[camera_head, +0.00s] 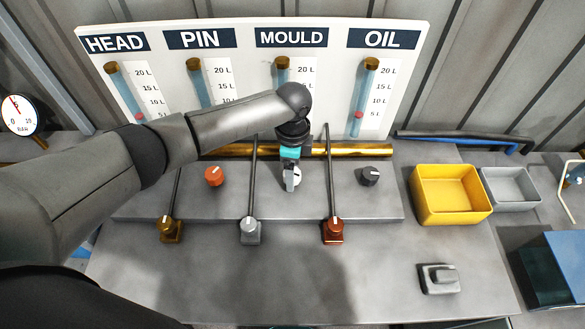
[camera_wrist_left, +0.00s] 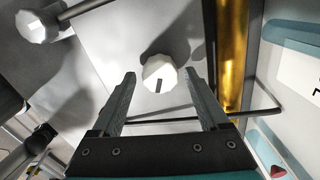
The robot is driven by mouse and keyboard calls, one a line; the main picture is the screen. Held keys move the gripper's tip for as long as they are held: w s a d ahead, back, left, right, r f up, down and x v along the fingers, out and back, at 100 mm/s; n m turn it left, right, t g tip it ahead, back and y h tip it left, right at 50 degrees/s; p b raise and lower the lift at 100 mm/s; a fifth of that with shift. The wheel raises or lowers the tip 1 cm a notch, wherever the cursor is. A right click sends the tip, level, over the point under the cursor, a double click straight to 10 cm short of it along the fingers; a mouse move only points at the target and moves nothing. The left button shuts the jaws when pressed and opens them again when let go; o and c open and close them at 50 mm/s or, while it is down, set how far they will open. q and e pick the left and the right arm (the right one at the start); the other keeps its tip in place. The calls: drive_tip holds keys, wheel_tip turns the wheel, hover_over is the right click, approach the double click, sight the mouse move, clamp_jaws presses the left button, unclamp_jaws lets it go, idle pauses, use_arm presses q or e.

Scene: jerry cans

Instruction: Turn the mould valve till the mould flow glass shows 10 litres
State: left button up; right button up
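The MOULD label (camera_head: 291,37) marks the mould flow glass (camera_head: 282,76), a blue tube with a brass cap. My left arm covers its lower part, so its level marker is hidden. Below it, a white valve knob (camera_head: 297,174) stands on the grey bench step, partly behind my left gripper (camera_head: 291,180). In the left wrist view the white knob (camera_wrist_left: 158,69) has a dark pointer line. It lies between and just beyond the tips of my left gripper (camera_wrist_left: 160,78), which is open with space on both sides. My right gripper is not in view.
An orange knob (camera_head: 214,176) and a dark knob (camera_head: 370,176) stand either side. Long rods rise from brass (camera_head: 171,230), grey (camera_head: 249,230) and copper (camera_head: 333,230) fittings. A gold pipe (camera_head: 350,150) runs behind. Yellow (camera_head: 451,211) and grey (camera_head: 512,205) bins stand right.

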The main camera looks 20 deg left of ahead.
use_arm(q)
wheel_tip(320, 180, up, 15)
drive_tip(key=shift+r+p, duration=0.1)
drive_tip(key=shift+p, duration=0.6)
idle(0.5)
